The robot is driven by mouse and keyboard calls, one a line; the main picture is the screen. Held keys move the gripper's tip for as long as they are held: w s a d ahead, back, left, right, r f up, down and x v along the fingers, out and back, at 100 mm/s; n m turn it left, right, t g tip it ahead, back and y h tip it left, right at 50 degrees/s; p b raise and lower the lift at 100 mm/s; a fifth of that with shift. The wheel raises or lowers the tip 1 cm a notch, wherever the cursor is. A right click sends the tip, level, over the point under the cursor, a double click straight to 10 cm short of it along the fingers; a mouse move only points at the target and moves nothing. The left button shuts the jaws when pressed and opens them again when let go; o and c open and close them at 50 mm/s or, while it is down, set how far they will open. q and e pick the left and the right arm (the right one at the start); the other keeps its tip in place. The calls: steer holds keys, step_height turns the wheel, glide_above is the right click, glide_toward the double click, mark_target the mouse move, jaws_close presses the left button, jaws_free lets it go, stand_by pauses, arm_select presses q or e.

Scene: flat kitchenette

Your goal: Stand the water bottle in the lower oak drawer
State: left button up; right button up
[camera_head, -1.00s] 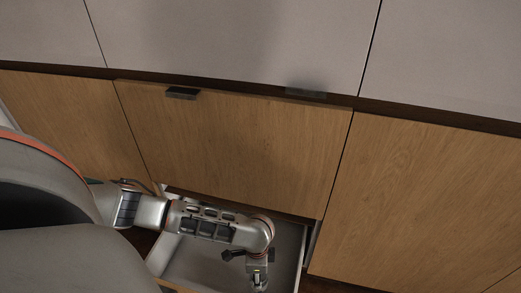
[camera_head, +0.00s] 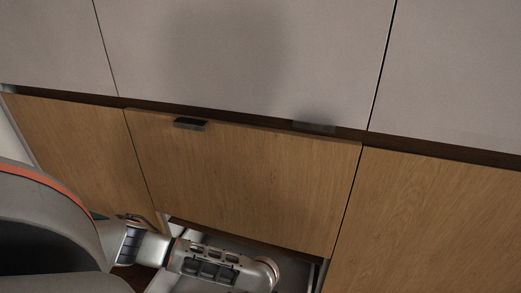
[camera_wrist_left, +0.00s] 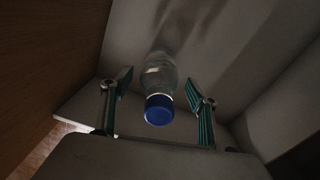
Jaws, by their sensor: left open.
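The water bottle (camera_wrist_left: 159,74), clear with a blue cap, shows in the left wrist view with its cap towards the camera. It is inside the pale drawer, and whether its base touches the floor cannot be told. My left gripper (camera_wrist_left: 157,86) is open, with a green-padded finger on each side of the bottle and a gap at both sides. The lower oak drawer (camera_head: 298,271) is pulled out at the bottom of the head view; most of it is cut off. In the head view my left arm reaches over it, with the gripper out of frame. My right gripper is not in view.
A shut oak front (camera_head: 240,180) with a dark handle (camera_head: 189,124) is above the open drawer. Another oak panel (camera_head: 430,225) is to its right. Grey panels (camera_head: 240,60) lie beyond a dark gap. A patch of floor (camera_wrist_left: 40,150) shows in the wrist view.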

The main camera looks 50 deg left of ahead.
arm_select(q)
steer(key=r+p, duration=0.1)
steer(key=r, duration=0.3)
steer(key=shift+w+p, duration=0.4)
steer(key=r+p, duration=0.1)
steer(key=r, duration=0.2)
steer(key=r+p, duration=0.2)
steer(key=r, duration=0.2)
steer(key=shift+s+r+p, duration=0.2)
steer(key=shift+r+p, duration=0.05)
steer(key=shift+p, duration=0.05)
steer(key=shift+r, duration=0.3)
steer(key=shift+s+r, duration=0.15)
steer(key=shift+s, duration=0.05)
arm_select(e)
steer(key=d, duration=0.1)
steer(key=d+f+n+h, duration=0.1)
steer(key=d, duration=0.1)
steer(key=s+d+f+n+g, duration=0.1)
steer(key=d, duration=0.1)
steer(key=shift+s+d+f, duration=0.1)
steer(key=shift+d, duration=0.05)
